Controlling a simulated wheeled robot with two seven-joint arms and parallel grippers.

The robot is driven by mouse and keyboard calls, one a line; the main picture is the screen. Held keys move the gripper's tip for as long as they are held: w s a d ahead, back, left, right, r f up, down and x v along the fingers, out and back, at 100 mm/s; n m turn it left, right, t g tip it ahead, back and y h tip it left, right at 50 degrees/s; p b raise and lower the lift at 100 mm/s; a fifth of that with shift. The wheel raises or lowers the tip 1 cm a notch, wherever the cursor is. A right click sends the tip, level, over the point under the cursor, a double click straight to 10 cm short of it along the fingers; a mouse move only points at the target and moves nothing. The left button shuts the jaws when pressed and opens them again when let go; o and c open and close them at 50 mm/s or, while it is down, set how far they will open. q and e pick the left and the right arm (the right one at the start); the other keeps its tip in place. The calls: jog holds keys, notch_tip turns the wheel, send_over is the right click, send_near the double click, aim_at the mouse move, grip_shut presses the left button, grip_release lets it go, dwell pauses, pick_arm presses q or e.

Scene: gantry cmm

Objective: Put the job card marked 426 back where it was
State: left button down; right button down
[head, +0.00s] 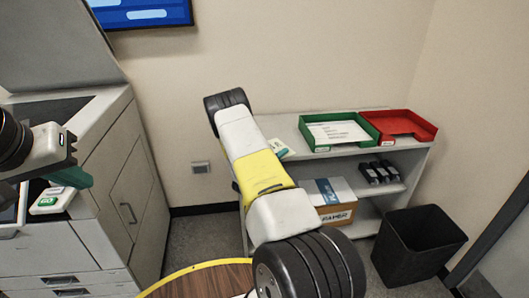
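A white sheet or card with printed lines (338,132) lies in the green tray (316,148) on top of the shelf unit. Its print is too small to read, and I cannot make out the number 426 anywhere. My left gripper (72,178) is at the left, with teal fingers above the grey machine's ledge, close to a white block marked GO. Its finger gap does not show clearly. My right arm reaches up across the middle and hides part of the shelf unit; I cannot make out its gripper.
The red tray (401,125) stands beside the green one. The shelf unit (291,130) holds a small white-and-green item (279,148), dark items and a cardboard box (337,214). A black bin (418,244) stands at right. A round wooden table (205,284) edges in below.

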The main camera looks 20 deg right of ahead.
notch_tip(320, 180, down, 3)
jog(key=shift+a+f, duration=0.1)
jog(key=shift+a, duration=0.05)
jog(key=shift+f, duration=0.35)
jog(key=shift+f, duration=0.15)
jog(key=c, duration=1.7)
grip_release()
